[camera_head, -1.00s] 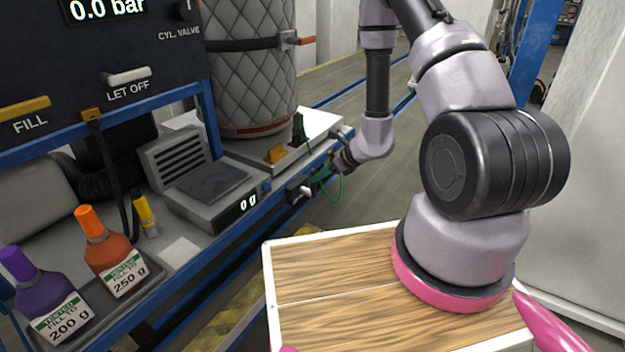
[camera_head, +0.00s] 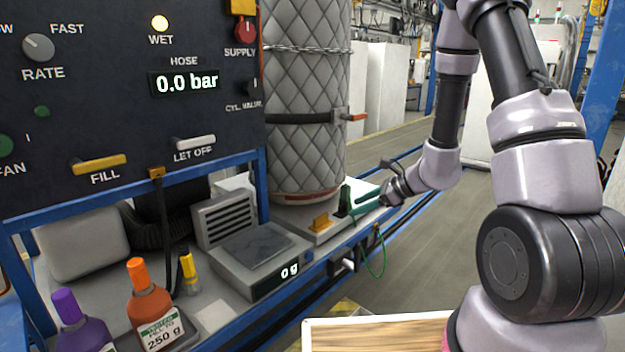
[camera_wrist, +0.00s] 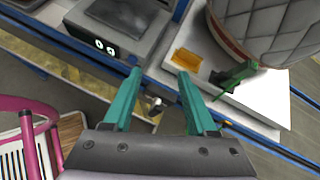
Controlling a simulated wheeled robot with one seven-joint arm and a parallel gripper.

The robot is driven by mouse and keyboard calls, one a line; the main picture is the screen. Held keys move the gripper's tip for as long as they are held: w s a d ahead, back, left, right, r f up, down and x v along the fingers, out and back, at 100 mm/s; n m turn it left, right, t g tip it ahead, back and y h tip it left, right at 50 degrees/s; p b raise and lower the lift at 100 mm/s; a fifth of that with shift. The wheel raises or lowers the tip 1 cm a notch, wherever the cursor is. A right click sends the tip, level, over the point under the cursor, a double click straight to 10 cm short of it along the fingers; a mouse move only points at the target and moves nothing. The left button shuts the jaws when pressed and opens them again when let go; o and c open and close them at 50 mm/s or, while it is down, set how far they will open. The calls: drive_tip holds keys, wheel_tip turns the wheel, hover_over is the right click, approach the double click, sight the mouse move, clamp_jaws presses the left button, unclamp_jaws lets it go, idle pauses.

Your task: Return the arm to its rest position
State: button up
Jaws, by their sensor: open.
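My arm (camera_head: 540,140) reaches from the right side of the head view, bent at the elbow, toward the bench. My gripper (camera_head: 366,203) is near the bench's right end, by a dark green clamp-like part (camera_head: 345,200). In the wrist view my gripper (camera_wrist: 159,76) has its two teal fingers wide apart with nothing between them. The fingers are over the bench's front edge. The green part (camera_wrist: 236,76) and a yellow block (camera_wrist: 187,60) lie just beyond and right of the fingertips.
A scale (camera_head: 262,262) reading 0 g stands on the bench beside a quilted cylinder (camera_head: 307,110). An orange bottle (camera_head: 149,308) and a purple bottle (camera_head: 80,328) stand at lower left. A wood-topped tray (camera_head: 385,335) is in front. The floor right of the bench is open.

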drive_tip(key=s+a+r+n+g, duration=0.1)
drive_tip(key=s+r+n, duration=0.35)
drive_tip(key=r, duration=0.45)
drive_tip(key=s+a+r+n+g, duration=0.1)
drive_tip(key=s+r+n+g, duration=0.1)
drive_tip(key=s+r+n, duration=0.45)
drive_tip(key=s+d+r+n+t+h, duration=0.2)
drive_tip(key=s+d+r+n+h, duration=0.1)
drive_tip(key=s+d+r, duration=0.2)
drive_tip(key=s+d+r+n+t+h, duration=0.2)
drive_tip(key=s+d+r, duration=0.3)
drive_tip(key=r, duration=0.5)
drive_tip(key=shift+n+h, duration=0.9)
drive_tip(key=shift+d, duration=0.1)
